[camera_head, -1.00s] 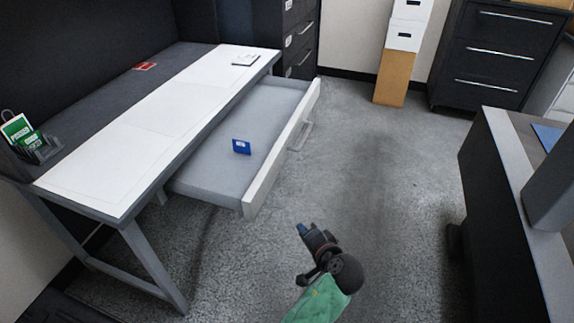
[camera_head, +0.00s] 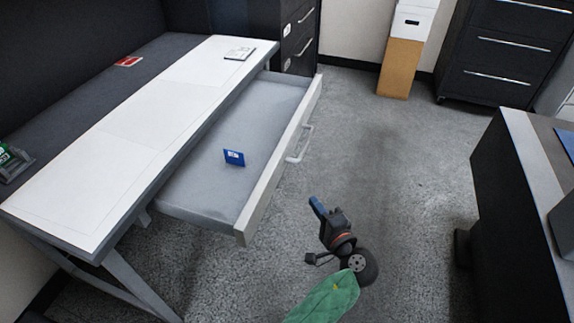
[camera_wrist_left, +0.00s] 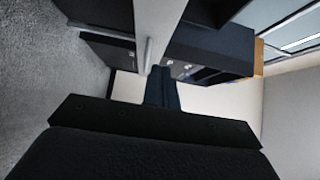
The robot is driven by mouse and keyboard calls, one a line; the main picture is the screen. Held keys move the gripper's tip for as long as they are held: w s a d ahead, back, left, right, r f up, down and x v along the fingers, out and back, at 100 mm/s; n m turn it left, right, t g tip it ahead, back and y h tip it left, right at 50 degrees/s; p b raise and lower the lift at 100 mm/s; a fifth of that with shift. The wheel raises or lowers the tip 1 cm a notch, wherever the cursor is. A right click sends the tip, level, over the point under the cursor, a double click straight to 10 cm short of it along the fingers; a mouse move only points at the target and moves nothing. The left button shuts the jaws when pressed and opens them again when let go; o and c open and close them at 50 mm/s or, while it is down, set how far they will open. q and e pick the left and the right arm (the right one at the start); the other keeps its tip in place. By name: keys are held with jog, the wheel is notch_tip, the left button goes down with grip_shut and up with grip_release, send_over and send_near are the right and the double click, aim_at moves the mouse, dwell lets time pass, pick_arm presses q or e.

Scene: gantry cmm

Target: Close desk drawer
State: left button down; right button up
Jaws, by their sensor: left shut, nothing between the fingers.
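The desk drawer (camera_head: 205,193) is pulled out from under the white-topped desk (camera_head: 130,120). Its pale front panel (camera_head: 268,190) has a bar handle (camera_head: 301,146) on the outer face. A small blue box (camera_head: 234,157) sits inside the drawer. My left gripper (camera_head: 316,206) is shut and empty, in front of the drawer face, below and right of the handle in the head view, apart from it. In the left wrist view, the shut fingers (camera_wrist_left: 162,88) point toward a pale panel edge that looks like the drawer front (camera_wrist_left: 157,28). My right gripper is not in view.
Open grey floor (camera_head: 390,180) lies right of the drawer. A dark-sided counter (camera_head: 500,185) stands at the right. Dark cabinets (camera_head: 490,60) and a cardboard box (camera_head: 400,68) stand at the back. A notepad (camera_head: 239,54) and a red item (camera_head: 128,61) lie on the desk.

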pick_arm(q)
jog(key=p, duration=0.1)
send_near(279, 167)
jog(key=d+x, duration=0.1)
jog(key=x, duration=0.4)
jog(key=shift+w+a, duration=0.3)
jog(key=shift+a, duration=0.4)
